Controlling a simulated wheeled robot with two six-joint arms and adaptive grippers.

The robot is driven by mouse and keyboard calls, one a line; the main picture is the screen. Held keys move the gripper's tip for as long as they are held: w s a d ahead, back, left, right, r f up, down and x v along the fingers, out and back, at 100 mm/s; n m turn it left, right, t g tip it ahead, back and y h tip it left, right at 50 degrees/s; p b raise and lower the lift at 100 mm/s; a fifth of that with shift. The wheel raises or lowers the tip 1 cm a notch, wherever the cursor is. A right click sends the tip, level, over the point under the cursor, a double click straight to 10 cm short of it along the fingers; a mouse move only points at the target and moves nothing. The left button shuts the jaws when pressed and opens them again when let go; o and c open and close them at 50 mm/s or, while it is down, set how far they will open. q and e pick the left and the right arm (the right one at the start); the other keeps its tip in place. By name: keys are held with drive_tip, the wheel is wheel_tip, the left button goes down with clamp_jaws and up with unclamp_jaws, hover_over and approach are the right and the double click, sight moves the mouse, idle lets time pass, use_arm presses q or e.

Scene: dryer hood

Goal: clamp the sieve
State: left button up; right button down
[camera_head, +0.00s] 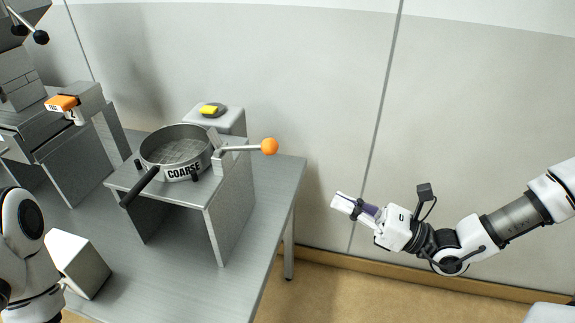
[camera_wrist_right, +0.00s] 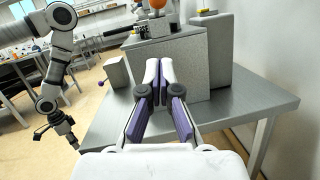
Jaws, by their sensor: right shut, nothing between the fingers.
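The sieve (camera_head: 180,150) is a round metal pan marked COARSE, sitting on top of a grey metal stand (camera_head: 230,215). Its black handle (camera_head: 139,187) points to the lower left. A clamp lever (camera_head: 240,148) with an orange ball knob (camera_head: 269,146) sticks out to the right, roughly level, beside the sieve. The knob also shows at the top of the right wrist view (camera_wrist_right: 157,4). My right gripper (camera_head: 336,202) is shut and empty, in the air right of the table and apart from the knob. My left arm shows in the right wrist view; its gripper (camera_wrist_right: 72,142) is too small to read.
The stand is on a grey metal table (camera_head: 190,275). A grey block with a yellow button (camera_head: 209,110) is behind the sieve. A pale box (camera_head: 78,262) is at front left. An orange-topped device (camera_head: 62,103) is at far left.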

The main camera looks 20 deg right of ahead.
drive_tip(key=r+x, duration=0.2)
drive_tip(key=x, duration=1)
drive_tip(key=shift+w+r, duration=0.2)
drive_tip(key=shift+r, duration=0.2)
